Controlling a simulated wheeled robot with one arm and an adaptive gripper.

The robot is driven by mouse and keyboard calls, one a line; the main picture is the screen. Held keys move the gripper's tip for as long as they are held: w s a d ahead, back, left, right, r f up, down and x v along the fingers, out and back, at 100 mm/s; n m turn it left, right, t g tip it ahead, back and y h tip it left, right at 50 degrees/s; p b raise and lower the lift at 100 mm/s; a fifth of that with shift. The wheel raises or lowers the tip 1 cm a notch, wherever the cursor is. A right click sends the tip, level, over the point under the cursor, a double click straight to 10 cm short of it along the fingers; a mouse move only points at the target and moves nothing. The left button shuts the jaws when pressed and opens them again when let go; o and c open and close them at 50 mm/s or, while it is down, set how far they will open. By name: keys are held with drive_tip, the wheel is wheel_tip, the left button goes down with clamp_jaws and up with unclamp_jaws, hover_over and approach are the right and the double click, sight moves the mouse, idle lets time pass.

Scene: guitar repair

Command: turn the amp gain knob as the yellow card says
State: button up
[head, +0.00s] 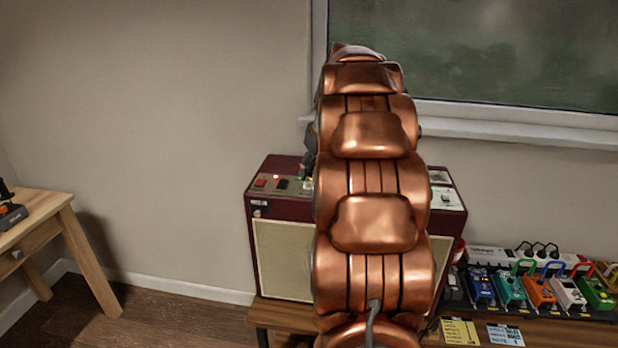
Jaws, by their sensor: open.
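The amp (257,275) is a dark red box with a cream front grille, standing on a low wooden bench. Its top panel (287,190) shows a red switch, a black switch and a lit red lamp on the left. My copper arm covers the middle of the amp, and I cannot make out the gain knob. A dark part of my gripper (309,157) shows past the arm's left side, above the amp's top; the rest is hidden. It is open, and I cannot tell whether it touches anything. The yellow card (460,332) lies at the bench front; its writing is too small to read.
A light blue card (505,335) lies right of the yellow one. Several coloured pedals (540,290) stand in a row at right, before a white power strip (500,257). A wooden table (45,215) is at far left. Floor between it and the amp is clear.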

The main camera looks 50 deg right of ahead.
sight(308, 182)
drive_tip(key=x, duration=0.4)
clamp_jaws()
idle(0.4)
